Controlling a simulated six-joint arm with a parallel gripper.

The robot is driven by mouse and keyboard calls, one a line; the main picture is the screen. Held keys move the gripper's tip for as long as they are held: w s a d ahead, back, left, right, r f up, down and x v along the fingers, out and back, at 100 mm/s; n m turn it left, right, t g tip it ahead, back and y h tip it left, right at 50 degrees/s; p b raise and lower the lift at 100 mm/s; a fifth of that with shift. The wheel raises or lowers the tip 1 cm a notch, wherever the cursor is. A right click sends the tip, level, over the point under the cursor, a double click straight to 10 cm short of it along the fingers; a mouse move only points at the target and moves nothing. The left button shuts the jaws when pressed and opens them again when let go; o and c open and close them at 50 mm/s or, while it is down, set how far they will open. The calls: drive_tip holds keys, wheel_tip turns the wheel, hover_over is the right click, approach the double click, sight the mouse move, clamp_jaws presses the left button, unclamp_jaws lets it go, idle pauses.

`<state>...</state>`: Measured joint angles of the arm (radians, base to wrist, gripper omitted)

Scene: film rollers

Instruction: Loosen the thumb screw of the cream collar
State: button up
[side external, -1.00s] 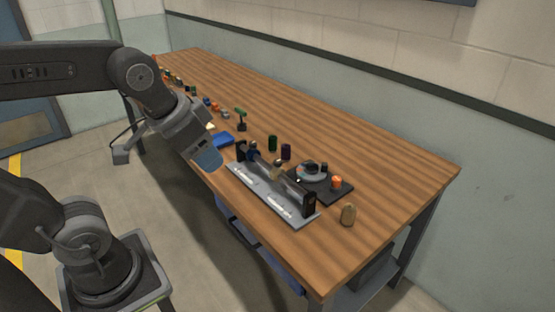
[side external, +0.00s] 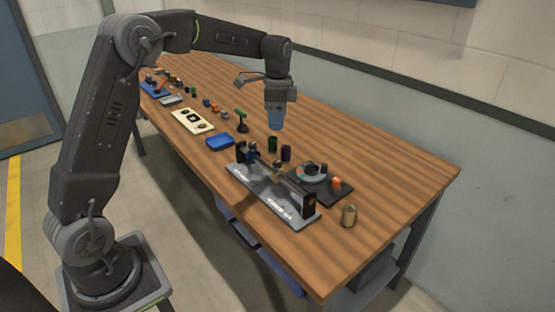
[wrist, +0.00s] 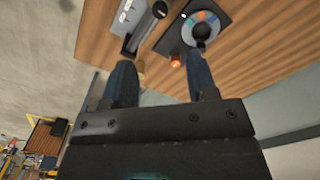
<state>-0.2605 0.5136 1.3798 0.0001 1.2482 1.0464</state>
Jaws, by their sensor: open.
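A small cream piece (side external: 278,166), which looks like the cream collar, sits on the dark roller of the grey fixture (side external: 262,195). Its thumb screw is too small to make out. The fixture also shows at the top of the wrist view (wrist: 113,22), cut off by the frame edge. My gripper (side external: 277,124) is open and empty, pointing down above the table, behind the fixture in the side view. Its two blue fingers are apart in the wrist view (wrist: 158,78).
A black plate (side external: 340,193) with a ring-shaped dial and an orange knob (side external: 337,182) lies right of the fixture. Green (side external: 272,144) and purple (side external: 286,153) cylinders stand close below my gripper. A tan cylinder (side external: 349,215) stands near the front edge. The right rear table is clear.

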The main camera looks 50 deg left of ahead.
sight(277, 162)
wheel_tip(277, 162, down, 14)
drive_tip(key=shift+r, duration=0.15)
idle(0.3)
drive_tip(key=shift+c, duration=0.5)
drive_tip(key=c, duration=0.8)
drive_tip(key=shift+c, duration=0.2)
